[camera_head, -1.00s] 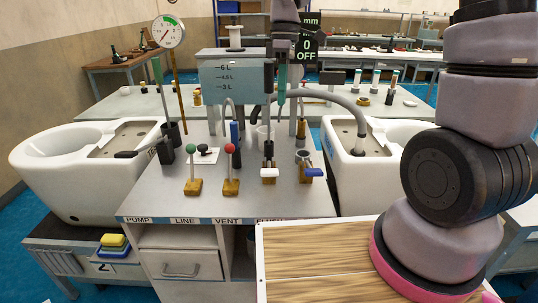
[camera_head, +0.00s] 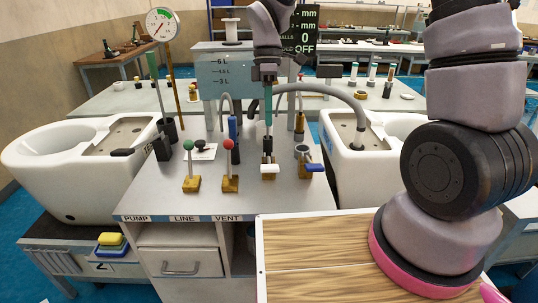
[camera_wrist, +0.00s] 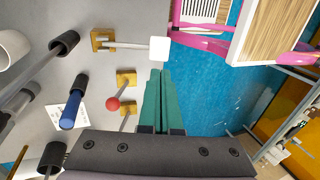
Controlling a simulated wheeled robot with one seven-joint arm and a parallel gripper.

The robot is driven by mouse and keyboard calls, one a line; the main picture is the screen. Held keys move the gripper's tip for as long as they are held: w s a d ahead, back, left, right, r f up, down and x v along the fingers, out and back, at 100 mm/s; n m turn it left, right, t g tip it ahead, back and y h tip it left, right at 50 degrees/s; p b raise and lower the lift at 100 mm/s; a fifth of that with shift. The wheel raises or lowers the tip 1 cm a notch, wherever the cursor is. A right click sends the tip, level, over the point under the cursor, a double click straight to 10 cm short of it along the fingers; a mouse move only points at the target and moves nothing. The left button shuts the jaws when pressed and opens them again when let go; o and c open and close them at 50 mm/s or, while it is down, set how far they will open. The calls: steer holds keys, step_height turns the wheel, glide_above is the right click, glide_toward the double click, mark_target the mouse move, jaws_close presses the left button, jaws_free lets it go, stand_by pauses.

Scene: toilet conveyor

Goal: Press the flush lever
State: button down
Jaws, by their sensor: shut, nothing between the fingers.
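The lever with a white handle pad (camera_head: 270,168) stands on a yellow base at the front of the grey bench, right of the red-knobbed lever. I take it as the flush lever. In the wrist view its white pad (camera_wrist: 159,49) ends a long rod from a yellow base. My gripper (camera_head: 268,124) points down over the bench, behind and above this lever, with its teal fingers shut and empty. In the wrist view the fingertips (camera_wrist: 160,72) appear just beside the white pad; I cannot tell whether they touch it.
The red-knobbed lever (camera_head: 228,145) and green-knobbed lever (camera_head: 189,146) stand to the left. A blue-handled valve (camera_head: 314,167) is close on the right. A hose (camera_head: 320,92) arches behind. White toilet bowls (camera_head: 62,150) flank the bench.

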mark_target(269, 166)
steer(key=x, duration=1)
steer(key=shift+s+f, duration=0.1)
steer(key=shift+f, duration=0.2)
steer(key=shift+f, duration=0.1)
